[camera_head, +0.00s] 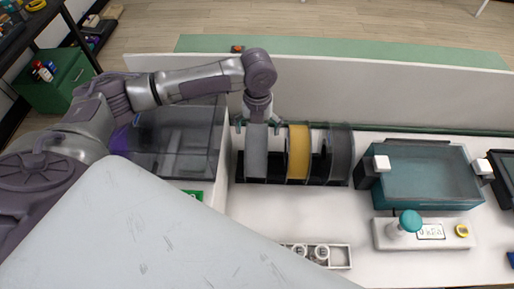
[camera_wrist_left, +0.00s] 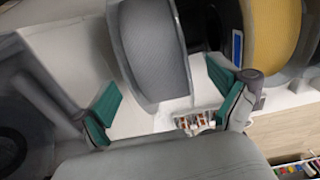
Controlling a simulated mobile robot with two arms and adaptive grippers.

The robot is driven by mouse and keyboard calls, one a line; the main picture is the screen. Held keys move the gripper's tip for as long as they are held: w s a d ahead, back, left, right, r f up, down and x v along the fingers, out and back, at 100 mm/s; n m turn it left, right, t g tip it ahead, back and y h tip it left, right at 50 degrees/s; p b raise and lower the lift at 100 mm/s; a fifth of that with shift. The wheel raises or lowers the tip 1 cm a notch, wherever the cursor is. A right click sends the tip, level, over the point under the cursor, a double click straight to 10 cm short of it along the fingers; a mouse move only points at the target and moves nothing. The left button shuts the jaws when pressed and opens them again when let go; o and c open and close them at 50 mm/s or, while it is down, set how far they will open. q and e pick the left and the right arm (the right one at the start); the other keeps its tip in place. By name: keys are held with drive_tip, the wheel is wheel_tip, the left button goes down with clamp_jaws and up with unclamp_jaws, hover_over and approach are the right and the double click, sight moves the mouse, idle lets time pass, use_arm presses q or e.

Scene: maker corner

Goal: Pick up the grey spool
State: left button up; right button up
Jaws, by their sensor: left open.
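The grey spool (camera_head: 256,158) stands upright at the left end of a row of spools on the white bench. In the left wrist view the grey spool (camera_wrist_left: 155,50) fills the upper middle. My left gripper (camera_head: 257,122) reaches down over its top from behind. In the left wrist view the teal-padded fingers of my left gripper (camera_wrist_left: 165,92) are spread wide, one on each side of the spool's near rim. Gaps show between pads and spool, so it is not gripped. My right gripper is not in view.
A yellow spool (camera_head: 298,153) stands just right of the grey one, with a dark grey spool (camera_head: 342,155) beyond it. A clear grey bin (camera_head: 178,140) is at left and a teal lidded box (camera_head: 430,175) at right. A low white panel (camera_head: 400,100) runs behind.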

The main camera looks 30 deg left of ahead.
use_arm(q)
drive_tip(key=f, duration=0.1)
drive_tip(key=f+p, duration=0.1)
drive_tip(key=f, duration=0.1)
drive_tip(key=shift+s+f, duration=0.2)
drive_tip(key=shift+f, duration=0.1)
drive_tip(key=shift+w+f, duration=0.1)
drive_tip(key=shift+f, duration=0.35)
clamp_jaws()
drive_tip(key=shift+w+r, duration=0.1)
drive_tip(key=shift+r, duration=0.05)
